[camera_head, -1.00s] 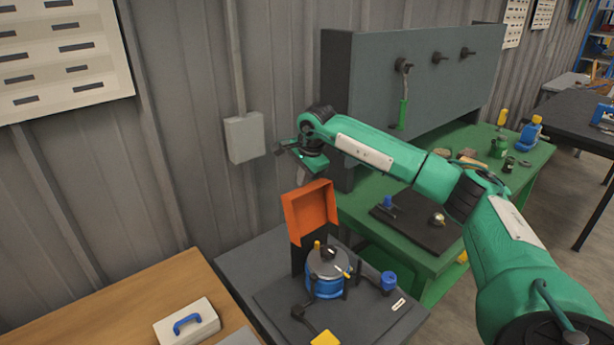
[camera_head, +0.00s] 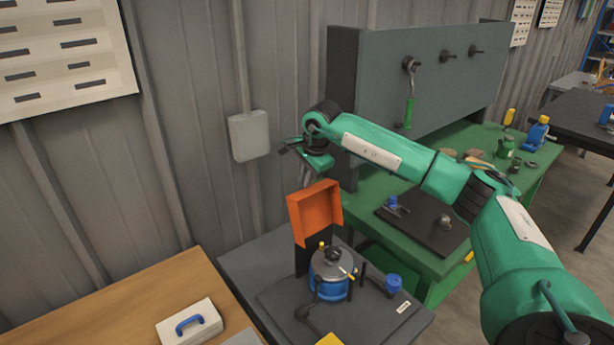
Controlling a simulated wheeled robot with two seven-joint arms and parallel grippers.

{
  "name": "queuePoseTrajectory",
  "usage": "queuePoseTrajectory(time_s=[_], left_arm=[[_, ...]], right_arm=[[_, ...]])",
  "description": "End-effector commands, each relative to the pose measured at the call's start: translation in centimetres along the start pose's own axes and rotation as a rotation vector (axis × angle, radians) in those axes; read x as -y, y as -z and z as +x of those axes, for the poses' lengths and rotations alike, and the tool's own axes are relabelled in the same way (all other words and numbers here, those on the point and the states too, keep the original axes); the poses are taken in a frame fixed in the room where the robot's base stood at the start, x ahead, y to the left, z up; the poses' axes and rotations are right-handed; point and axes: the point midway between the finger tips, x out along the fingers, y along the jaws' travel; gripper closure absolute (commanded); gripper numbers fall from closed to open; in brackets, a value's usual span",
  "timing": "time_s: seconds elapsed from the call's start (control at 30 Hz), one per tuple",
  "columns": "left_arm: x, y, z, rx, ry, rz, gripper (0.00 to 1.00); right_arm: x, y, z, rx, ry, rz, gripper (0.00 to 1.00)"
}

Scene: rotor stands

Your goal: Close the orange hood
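The orange hood (camera_head: 315,213) stands raised and open at the back of the dark stand (camera_head: 350,322). Its hollow side faces the blue and grey rotor (camera_head: 331,275) in front of and below it. My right arm reaches in from the right, and its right gripper (camera_head: 296,153) hangs just above and behind the hood's top edge, near the wall. A gap shows between the gripper and the hood. The finger opening is too small and side-on to judge. My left gripper is not in this view.
A wooden table (camera_head: 130,310) with a white, blue-handled box (camera_head: 189,325) stands at the lower left. A green workbench (camera_head: 440,262) with a grey back panel (camera_head: 455,75) stands on the right. A grey wall box (camera_head: 249,136) is close to the gripper.

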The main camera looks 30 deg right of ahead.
Motion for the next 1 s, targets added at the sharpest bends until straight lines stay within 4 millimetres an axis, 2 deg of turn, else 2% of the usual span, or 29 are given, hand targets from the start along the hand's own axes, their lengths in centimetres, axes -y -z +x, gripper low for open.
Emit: queuePoseTrajectory(time_s=[0.03, 0.23, 0.33, 0.43, 0.83, 1.0], left_arm=[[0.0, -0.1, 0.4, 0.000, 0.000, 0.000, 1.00], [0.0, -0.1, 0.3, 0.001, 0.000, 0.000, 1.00], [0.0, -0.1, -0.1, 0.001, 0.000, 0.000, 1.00], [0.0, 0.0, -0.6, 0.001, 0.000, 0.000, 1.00], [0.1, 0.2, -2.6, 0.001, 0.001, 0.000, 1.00], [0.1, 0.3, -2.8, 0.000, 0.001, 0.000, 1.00]], right_arm=[[-2.1, -0.8, 3.1, 0.004, -0.069, -0.014, 0.64], [-2.0, -0.8, 2.9, 0.004, -0.069, -0.014, 0.64], [-2.0, -0.8, 2.3, 0.004, -0.069, -0.014, 0.65], [-2.0, -0.8, 1.3, 0.004, -0.069, -0.014, 0.56], [-1.9, -0.7, -2.9, 0.003, -0.063, -0.013, 0.56], [-1.8, -0.6, -3.6, 0.001, -0.058, -0.011, 0.56]])
